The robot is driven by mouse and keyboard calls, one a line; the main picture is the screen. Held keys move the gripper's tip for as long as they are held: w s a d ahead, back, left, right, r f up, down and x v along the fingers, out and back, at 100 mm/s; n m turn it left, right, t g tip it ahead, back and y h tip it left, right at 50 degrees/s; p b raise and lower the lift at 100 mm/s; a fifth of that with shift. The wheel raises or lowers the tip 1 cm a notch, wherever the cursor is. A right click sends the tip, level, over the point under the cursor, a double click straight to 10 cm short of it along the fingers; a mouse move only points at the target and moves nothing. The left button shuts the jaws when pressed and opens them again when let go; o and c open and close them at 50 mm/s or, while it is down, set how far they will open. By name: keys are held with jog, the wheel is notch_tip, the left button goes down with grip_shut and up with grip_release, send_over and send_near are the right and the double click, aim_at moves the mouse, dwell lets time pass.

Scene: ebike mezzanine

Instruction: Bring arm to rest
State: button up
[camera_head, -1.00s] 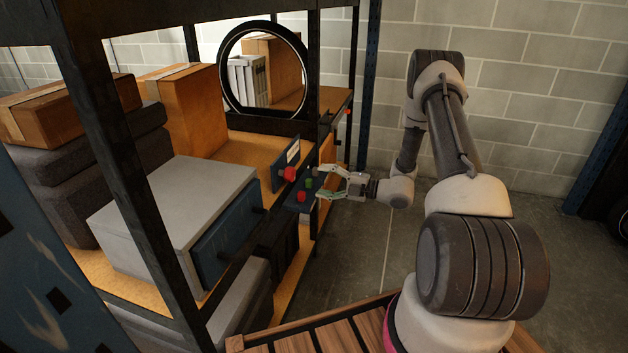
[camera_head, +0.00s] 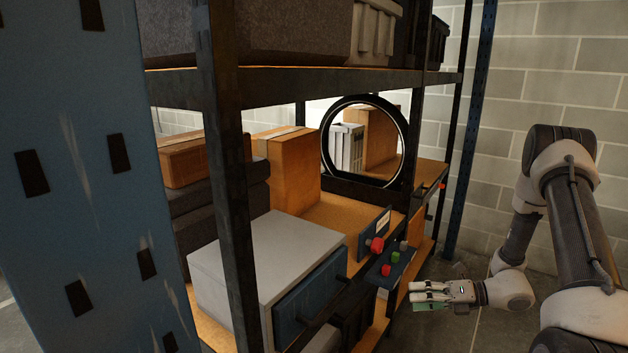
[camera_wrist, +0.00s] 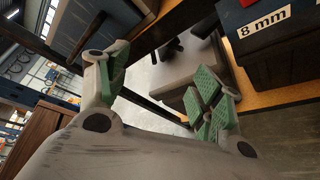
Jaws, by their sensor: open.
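My gripper (camera_head: 425,296) is at the right of the head view, beside the front edge of the shelf and below a small control panel (camera_head: 390,262) with red and green buttons. Its green-padded fingers are open and apart in the wrist view (camera_wrist: 162,88), with nothing between them.
A blue upright (camera_head: 90,190) stands close at left. A bin marked "8 mm" (camera_wrist: 285,50) shows in the wrist view.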

jog(key=s+d+r+n+g+h, duration=0.35)
jog(key=s+r+n, duration=0.5)
jog(key=n, duration=0.35)
jog(key=s+d+r+n+g+h, duration=0.3)
jog(key=s+r+n+g+h, duration=0.15)
jog(key=s+r+n, duration=0.55)
jog(key=s+r+n+t+h, duration=0.3)
jog(key=r+n+t, duration=0.1)
jog(key=r, duration=0.4)
jog(key=s+r+n+t+h, duration=0.3)
jog(key=r+n+t, duration=0.1)
jog(key=r+n, duration=0.3)
jog(key=shift+s+d+r, duration=0.25)
jog(key=shift+r, duration=0.1)
